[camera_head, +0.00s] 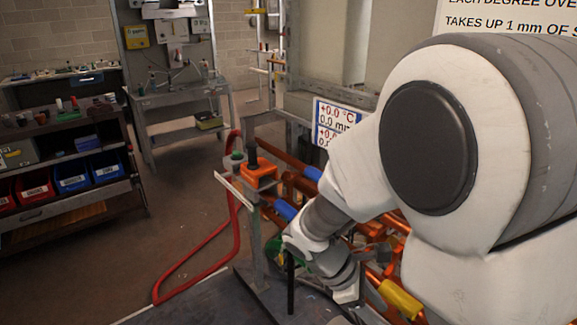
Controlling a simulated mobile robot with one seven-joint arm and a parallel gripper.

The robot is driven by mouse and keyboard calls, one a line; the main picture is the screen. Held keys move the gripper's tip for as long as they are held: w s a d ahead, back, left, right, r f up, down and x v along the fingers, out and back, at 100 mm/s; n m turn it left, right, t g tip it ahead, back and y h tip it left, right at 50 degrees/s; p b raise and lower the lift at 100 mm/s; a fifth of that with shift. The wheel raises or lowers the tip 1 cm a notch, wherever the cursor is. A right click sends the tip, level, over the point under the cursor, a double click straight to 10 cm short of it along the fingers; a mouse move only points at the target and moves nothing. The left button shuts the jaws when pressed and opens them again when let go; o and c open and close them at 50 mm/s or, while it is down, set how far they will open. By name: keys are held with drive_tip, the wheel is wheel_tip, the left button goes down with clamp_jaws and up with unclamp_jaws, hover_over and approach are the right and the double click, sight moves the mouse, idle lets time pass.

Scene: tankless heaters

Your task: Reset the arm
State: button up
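My arm (450,150) is white and grey and fills the right side of the head view. It reaches down and to the left, away from the camera. Its far end, near my gripper (345,290), is low in the middle right, close to orange pipes (398,262) and a yellow part (400,299). The fingers are mostly hidden, so I cannot tell whether they are open, shut or holding something.
An orange block (260,174) on a metal post and a black upright rod (291,285) stand close left of the arm. A red hose (185,283) loops on the floor. A shelf cart (70,195) and a workbench (180,108) stand farther left, with open floor between.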

drive_tip(key=s+a+r+m+t+y+p, duration=0.1)
drive_tip(key=s+r+m+t+y, duration=0.2)
drive_tip(key=r+m, duration=0.4)
drive_tip(key=s+a+r+m+t+y, duration=0.1)
drive_tip(key=s+r+m+t+y, duration=0.2)
drive_tip(key=r+m, duration=0.5)
wheel_tip(320, 180, up, 2)
drive_tip(key=shift+s+a+r+t+y+p, duration=0.15)
drive_tip(key=shift+s+a+t+y+p, duration=0.2)
drive_tip(key=shift+s+y, duration=0.5)
